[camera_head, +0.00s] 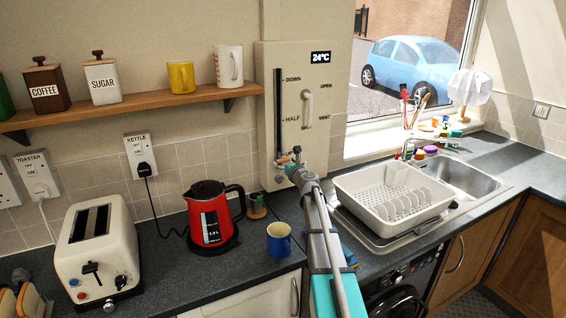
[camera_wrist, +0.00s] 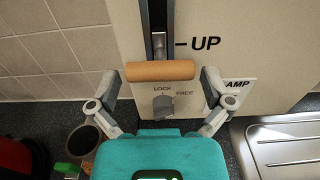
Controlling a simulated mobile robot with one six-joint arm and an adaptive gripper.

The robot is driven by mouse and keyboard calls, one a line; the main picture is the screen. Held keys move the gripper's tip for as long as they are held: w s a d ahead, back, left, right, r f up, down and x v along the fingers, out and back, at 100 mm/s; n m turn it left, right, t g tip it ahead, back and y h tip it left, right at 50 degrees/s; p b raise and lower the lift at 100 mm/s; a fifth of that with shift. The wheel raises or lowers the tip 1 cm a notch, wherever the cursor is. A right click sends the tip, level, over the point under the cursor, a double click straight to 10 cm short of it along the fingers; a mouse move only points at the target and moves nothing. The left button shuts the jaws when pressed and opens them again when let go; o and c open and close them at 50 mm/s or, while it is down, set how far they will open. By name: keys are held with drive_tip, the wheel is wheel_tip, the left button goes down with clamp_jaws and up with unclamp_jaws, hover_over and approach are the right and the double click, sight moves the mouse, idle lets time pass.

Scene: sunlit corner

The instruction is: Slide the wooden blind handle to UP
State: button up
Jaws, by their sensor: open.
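The wooden blind handle (camera_wrist: 160,71) is a horizontal light-wood bar on a metal stem in a dark vertical slot. In the wrist view the stem is about level with the UP mark (camera_wrist: 205,43). In the head view the handle (camera_head: 284,160) is at the low end of the slot (camera_head: 278,115), whose upper marks read DOWN and HALF. My gripper (camera_wrist: 160,80) is open, with one finger near each end of the bar; I cannot tell whether they touch it. In the head view my gripper (camera_head: 297,166) partly covers the handle and the panel's lower part.
A LOCK/FREE knob (camera_wrist: 163,104) sits just below the handle. A red kettle (camera_head: 209,215), a blue mug (camera_head: 279,240) and a dish rack (camera_head: 393,200) flank my arm. A shelf (camera_head: 150,102) is at left.

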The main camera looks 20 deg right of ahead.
drive_tip(key=s, duration=1)
drive_tip(key=shift+s+d, duration=0.15)
drive_tip(key=shift+s, duration=0.25)
drive_tip(key=s+a+f+n+g+y, duration=0.1)
drive_tip(key=a+f+n+g+y, duration=0.1)
drive_tip(key=a+n, duration=0.45)
drive_tip(key=s+a+f+n+g+y, duration=0.25)
drive_tip(key=a+n, duration=0.25)
drive_tip(key=a, duration=0.3)
drive_tip(key=s+a+f+n+g, duration=0.3)
drive_tip(key=s+a+n, duration=0.1)
drive_tip(key=n, duration=0.1)
drive_tip(key=s+a+f+n+g, duration=0.3)
drive_tip(key=s+a+f+n, duration=0.1)
drive_tip(key=a+n, duration=0.1)
drive_tip(key=s+a+f+n+g, duration=0.3)
drive_tip(key=s+a+f+n, duration=0.1)
drive_tip(key=s+a+n, duration=0.1)
drive_tip(key=shift+s+a+f+n+h, duration=0.15)
drive_tip(key=shift+n+h, duration=0.1)
drive_tip(key=shift+n, duration=0.4)
drive_tip(key=s+f+n+g+h, duration=0.2)
drive_tip(key=s+n+g+h, duration=0.2)
drive_tip(key=s+n, duration=0.3)
drive_tip(key=shift+s+f+n+h, duration=0.3)
drive_tip(key=shift+s+f+n, duration=0.1)
drive_tip(key=shift+s, duration=1.35)
